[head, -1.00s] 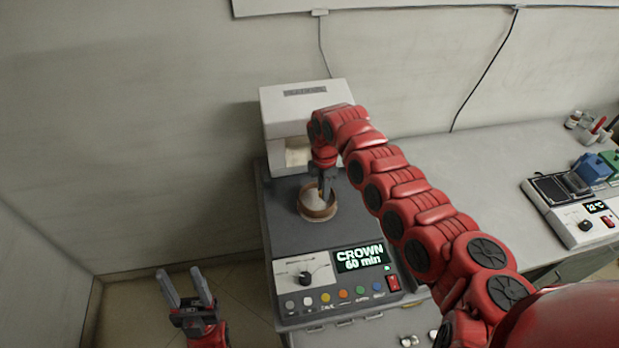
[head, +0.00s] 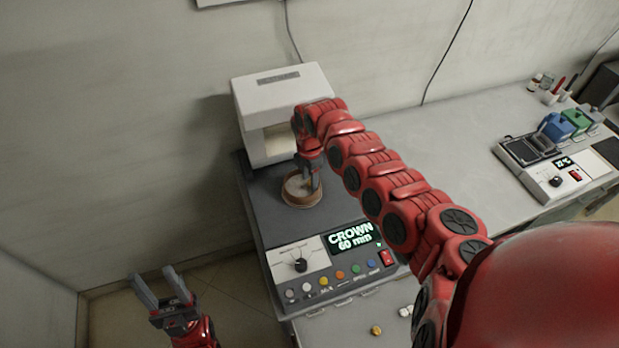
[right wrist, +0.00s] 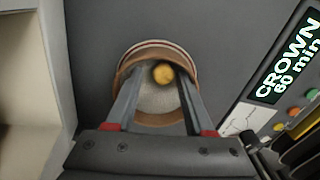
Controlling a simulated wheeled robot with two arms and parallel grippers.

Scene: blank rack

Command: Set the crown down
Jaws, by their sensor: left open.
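The gold crown (right wrist: 163,74) shows in the right wrist view between the fingertips of my right gripper (right wrist: 160,72), over the pale filling of a round, brown-rimmed dish. The fingers reach inside the dish's outline; whether they press on the crown is unclear. In the head view the dish (head: 303,202) sits on the furnace's dark top, and my right gripper (head: 312,184) points down into it, hiding the crown. The display (head: 351,237) reads "CROWN 60 min". My left gripper (head: 159,288) is open and empty, left of the furnace.
The white furnace housing (head: 282,105) stands close behind my right gripper. A gold piece (head: 376,330) and small white pieces (head: 406,311) lie on the bench in front. Another device (head: 555,165) stands at the right. The bench between is clear.

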